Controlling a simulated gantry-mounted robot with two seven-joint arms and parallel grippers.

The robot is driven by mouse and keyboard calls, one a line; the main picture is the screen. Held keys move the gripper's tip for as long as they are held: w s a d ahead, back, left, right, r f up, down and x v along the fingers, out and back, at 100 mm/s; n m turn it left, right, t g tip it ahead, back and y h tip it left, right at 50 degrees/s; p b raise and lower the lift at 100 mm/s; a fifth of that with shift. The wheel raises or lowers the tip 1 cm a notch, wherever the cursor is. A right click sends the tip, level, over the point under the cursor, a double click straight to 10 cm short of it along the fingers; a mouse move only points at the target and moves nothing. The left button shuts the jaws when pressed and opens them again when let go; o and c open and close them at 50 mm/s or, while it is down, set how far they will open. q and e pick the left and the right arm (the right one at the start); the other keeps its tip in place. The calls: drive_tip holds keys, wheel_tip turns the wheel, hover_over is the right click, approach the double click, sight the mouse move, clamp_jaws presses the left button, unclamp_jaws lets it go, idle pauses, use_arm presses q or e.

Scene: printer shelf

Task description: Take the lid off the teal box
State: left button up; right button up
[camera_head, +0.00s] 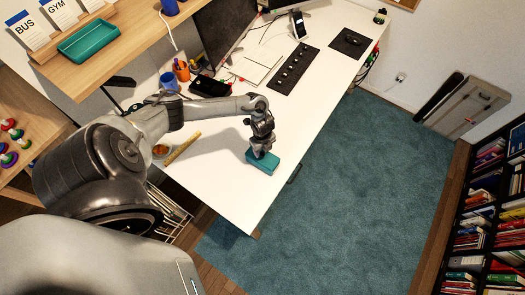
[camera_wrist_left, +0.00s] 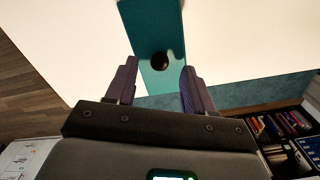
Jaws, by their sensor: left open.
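The teal box (camera_head: 266,164) sits on the white desk near its front edge. In the left wrist view its teal top (camera_wrist_left: 162,25) has a round black knob (camera_wrist_left: 160,61) in the middle. My left gripper (camera_head: 258,153) is directly above the box and pointing down. In the left wrist view its two fingers (camera_wrist_left: 155,88) are open on either side of the box, below the knob in the picture. Nothing shows between the fingers except the box. I cannot tell whether the fingers touch it. My right gripper is in neither view.
The white desk (camera_head: 227,178) is clear around the box. A yellow ruler (camera_head: 182,148) and a small round container (camera_head: 161,151) lie to the left. A wooden shelf (camera_head: 127,45) with a teal tray (camera_head: 88,40) overhangs the left.

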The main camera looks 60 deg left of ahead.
sight(262, 155)
use_arm(q)
drive_tip(key=shift+f, duration=1.35)
clamp_jaws()
